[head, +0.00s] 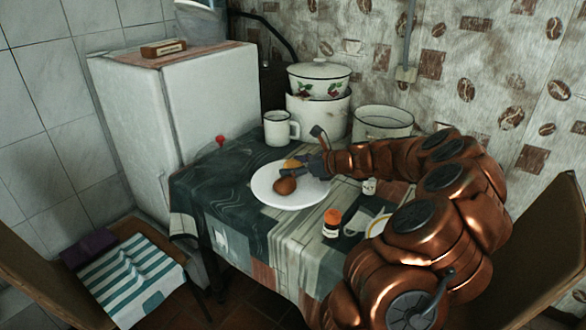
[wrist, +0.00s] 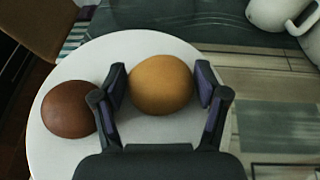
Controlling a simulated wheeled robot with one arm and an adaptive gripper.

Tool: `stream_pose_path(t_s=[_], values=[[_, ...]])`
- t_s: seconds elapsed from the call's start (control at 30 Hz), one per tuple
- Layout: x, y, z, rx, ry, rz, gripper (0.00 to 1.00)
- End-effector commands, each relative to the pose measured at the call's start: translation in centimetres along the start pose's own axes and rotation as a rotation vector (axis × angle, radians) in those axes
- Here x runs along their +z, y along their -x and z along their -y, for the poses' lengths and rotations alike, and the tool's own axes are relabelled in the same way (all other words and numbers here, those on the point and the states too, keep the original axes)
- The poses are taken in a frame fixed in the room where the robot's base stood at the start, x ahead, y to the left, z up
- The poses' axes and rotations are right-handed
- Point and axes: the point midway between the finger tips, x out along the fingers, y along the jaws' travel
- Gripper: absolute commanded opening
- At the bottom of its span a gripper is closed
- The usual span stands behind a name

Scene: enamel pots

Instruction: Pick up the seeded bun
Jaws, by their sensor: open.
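A white plate (head: 300,199) on the table holds two round buns. One is golden tan (head: 291,163) and the other is darker brown (head: 285,187). In the wrist view the golden bun (wrist: 161,84) sits between the two fingers of my gripper (wrist: 160,88), which stand apart on either side of it. The brown bun (wrist: 69,108) lies to the left, outside the left finger. Seeds cannot be made out on either bun. In the head view my gripper (head: 302,166) is over the plate and partly hides the golden bun.
A white mug (head: 281,128) stands behind the plate, with enamel pots (head: 318,115) further back. A small orange-capped jar (head: 332,222) stands at the front right of the plate. The patterned tablecloth (head: 235,200) is clear left of the plate.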

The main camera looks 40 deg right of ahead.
Motion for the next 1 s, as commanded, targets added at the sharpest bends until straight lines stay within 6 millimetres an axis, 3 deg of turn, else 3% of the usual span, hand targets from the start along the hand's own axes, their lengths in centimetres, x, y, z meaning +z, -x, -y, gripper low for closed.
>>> stream_pose_path(t_s=[0.07, 0.33, 0.57, 0.77, 0.9, 1.0], values=[[0.0, 0.0, 0.0, 0.000, 0.000, 0.000, 0.73], [0.0, 0.0, 0.0, 0.000, 0.001, 0.000, 0.47], [0.1, 0.1, 0.0, 0.000, 0.001, 0.000, 0.47], [1.6, 0.7, 0.0, -0.001, 0.004, 0.000, 0.47], [3.5, 1.5, -0.1, 0.000, 0.003, 0.002, 0.47], [3.1, 2.7, -0.4, -0.002, -0.001, 0.003, 0.47]])
